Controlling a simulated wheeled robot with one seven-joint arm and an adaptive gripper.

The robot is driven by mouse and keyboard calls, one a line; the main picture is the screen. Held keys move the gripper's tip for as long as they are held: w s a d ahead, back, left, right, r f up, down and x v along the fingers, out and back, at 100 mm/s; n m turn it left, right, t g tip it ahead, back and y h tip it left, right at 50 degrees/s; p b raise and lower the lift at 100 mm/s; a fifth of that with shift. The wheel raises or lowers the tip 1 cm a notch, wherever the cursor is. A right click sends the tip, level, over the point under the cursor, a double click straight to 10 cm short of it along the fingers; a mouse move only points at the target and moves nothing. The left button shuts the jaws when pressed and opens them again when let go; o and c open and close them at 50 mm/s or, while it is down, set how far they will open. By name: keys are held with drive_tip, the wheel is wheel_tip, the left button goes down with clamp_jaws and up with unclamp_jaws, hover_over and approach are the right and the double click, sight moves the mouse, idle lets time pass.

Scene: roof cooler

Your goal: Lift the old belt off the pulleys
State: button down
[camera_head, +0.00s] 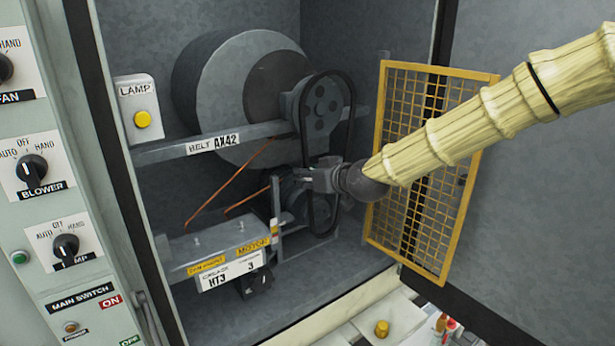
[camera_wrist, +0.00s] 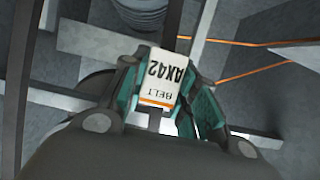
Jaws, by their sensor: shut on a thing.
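The old belt (camera_head: 352,100) is a black loop in the head view. It passes around the front of the upper pulley (camera_head: 322,106) and runs down to the lower pulley, standing wide of the upper one on the right. The lower pulley is mostly hidden behind my gripper and the belt. My gripper (camera_head: 322,177) is between the two pulleys, shut on the belt. In the wrist view the fingers (camera_wrist: 160,98) close on a dark strand (camera_wrist: 172,26) that carries a white label (camera_wrist: 162,76) reading BELT AX42.
A yellow mesh guard (camera_head: 440,200) stands swung open at the right, close behind my arm. A switch panel (camera_head: 50,190) fills the left edge.

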drive_tip(key=shift+s+d, duration=0.1)
drive_tip(key=shift+s, duration=0.1)
drive_tip(key=s+d+r, duration=0.1)
drive_tip(key=s+d, duration=0.5)
drive_tip(key=s, duration=0.3)
drive_tip(key=shift+d, duration=0.3)
idle(2.5)
drive_tip(key=shift+s+d, duration=0.2)
drive_tip(key=shift+s, duration=0.15)
idle(0.6)
